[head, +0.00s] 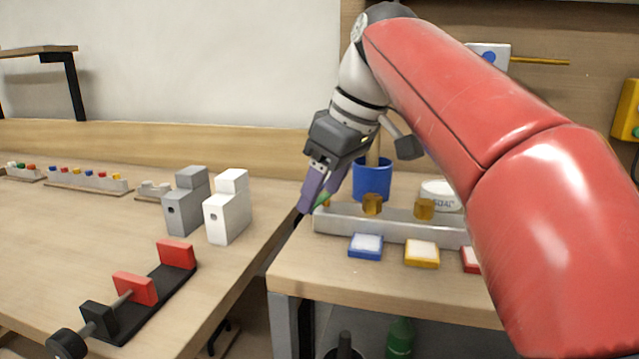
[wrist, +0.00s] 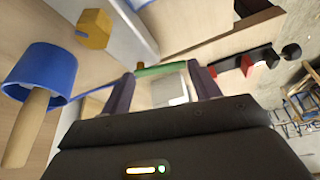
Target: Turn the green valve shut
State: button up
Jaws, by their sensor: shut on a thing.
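The green valve (wrist: 160,69) shows in the wrist view as a slim green bar spanning the gap between the two fingertips. In the head view only a small green piece of it (head: 322,199) shows beside the fingers, at the left end of a pale grey rail. My gripper (head: 318,196) reaches down to it from above, its fingers tilted. In the wrist view my gripper (wrist: 160,72) is shut on the valve, one finger at each end of the bar. The valve's base and the angle of its handle are mostly hidden by the fingers.
The grey rail (head: 385,226) carries brass knobs (head: 424,209). Blue, yellow and red pads (head: 422,253) lie in front. A blue cup (head: 371,180) and a soap dish (head: 441,194) stand behind. A gap separates the left table, with grey and white blocks (head: 228,207) and a red-black vise (head: 137,289).

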jog(key=shift+d+n+g+y, duration=0.15)
jog(key=shift+d+n+g, duration=0.1)
jog(key=shift+n, duration=0.5)
jog(key=shift+d+n+g+y, duration=0.15)
jog(key=shift+n+g, duration=0.1)
jog(key=shift+n, duration=0.5)
jog(key=o, duration=1)
